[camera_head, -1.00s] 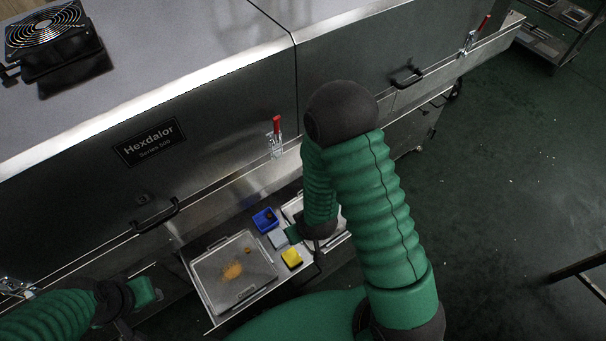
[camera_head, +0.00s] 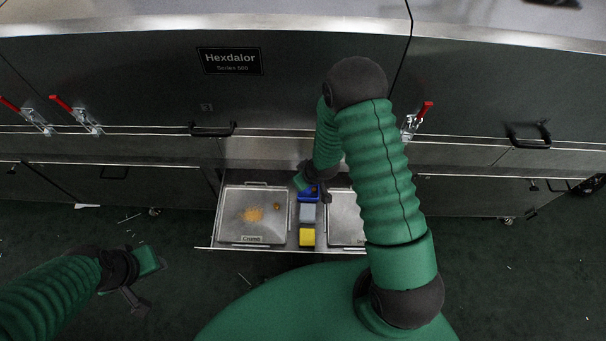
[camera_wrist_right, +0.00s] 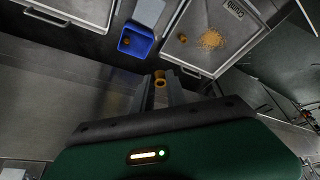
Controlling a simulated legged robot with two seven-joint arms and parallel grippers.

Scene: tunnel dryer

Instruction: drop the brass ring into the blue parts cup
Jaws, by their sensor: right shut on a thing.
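The brass ring (camera_wrist_right: 160,78) is between the fingertips of my right gripper (camera_wrist_right: 160,90), which is shut on it. The blue parts cup (camera_wrist_right: 136,41) is just beyond the fingertips in the right wrist view, with a small brown piece inside; the ring appears apart from it. In the head view my right gripper (camera_head: 309,186) partly covers the blue cup (camera_head: 316,193), and the ring cannot be made out. My left gripper (camera_head: 133,299) hangs at the lower left over the floor, away from the drawer; its finger opening is unclear.
The pulled-out drawer holds a tray (camera_head: 228,228) marked Crumb with orange crumbs and a small brass-coloured piece, a grey block (camera_head: 308,214), a yellow block (camera_head: 307,237) and a second tray (camera_head: 345,222). The dryer's steel front stands behind, with handles and red-levered clamps.

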